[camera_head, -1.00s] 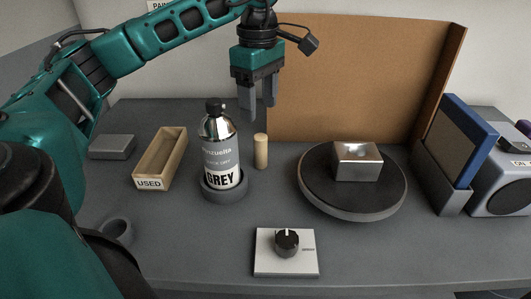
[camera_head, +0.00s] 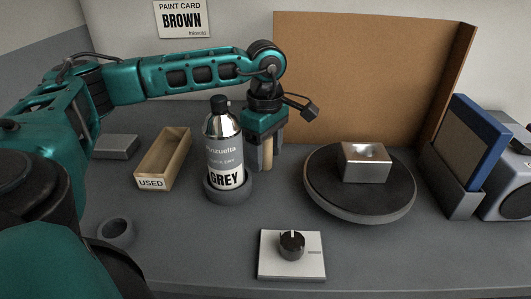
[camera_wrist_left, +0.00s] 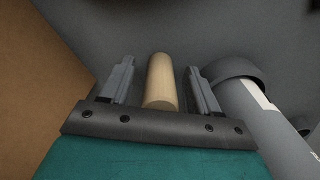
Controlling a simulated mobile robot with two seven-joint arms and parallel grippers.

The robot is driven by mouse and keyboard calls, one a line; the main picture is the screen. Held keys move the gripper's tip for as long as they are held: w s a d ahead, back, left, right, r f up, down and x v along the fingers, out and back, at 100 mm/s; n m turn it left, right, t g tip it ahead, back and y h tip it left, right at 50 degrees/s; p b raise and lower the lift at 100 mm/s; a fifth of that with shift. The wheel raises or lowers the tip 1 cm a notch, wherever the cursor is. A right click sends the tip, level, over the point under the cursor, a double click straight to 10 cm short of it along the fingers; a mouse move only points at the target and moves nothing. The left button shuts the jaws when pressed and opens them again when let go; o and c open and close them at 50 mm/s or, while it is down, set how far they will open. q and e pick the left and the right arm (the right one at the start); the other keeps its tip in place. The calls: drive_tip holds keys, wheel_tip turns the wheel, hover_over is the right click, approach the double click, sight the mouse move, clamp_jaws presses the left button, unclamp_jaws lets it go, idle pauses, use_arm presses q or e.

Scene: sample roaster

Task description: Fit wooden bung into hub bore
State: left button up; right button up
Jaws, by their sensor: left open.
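The wooden bung (camera_head: 268,153) is a pale upright peg on the grey bench, just right of the grey spray can. In the left wrist view the bung (camera_wrist_left: 161,80) stands between the two open fingers (camera_wrist_left: 160,84), with a gap on each side. A metal block (camera_head: 366,163) with a shallow hollow in its top sits on a round dark turntable (camera_head: 330,205). I cannot tell whether the hollow is the hub bore. My right gripper is out of view.
The grey spray can (camera_head: 224,150) stands in a ring holder (camera_head: 228,190) close left of the gripper. A USED tray (camera_head: 150,183), an empty ring (camera_head: 116,232), a knob panel (camera_head: 291,268) and a blue-framed panel (camera_head: 478,140) stand around. A brown board (camera_head: 360,75) rises behind.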

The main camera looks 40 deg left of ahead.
use_arm(q)
drive_tip(key=shift+c, duration=0.3)
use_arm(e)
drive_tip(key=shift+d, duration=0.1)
use_arm(q)
clamp_jaws()
drive_tip(key=shift+r, duration=0.1)
drive_tip(key=shift+r, duration=0.4)
wheel_tip(320, 180, up, 19)
drive_tip(key=p, duration=0.5)
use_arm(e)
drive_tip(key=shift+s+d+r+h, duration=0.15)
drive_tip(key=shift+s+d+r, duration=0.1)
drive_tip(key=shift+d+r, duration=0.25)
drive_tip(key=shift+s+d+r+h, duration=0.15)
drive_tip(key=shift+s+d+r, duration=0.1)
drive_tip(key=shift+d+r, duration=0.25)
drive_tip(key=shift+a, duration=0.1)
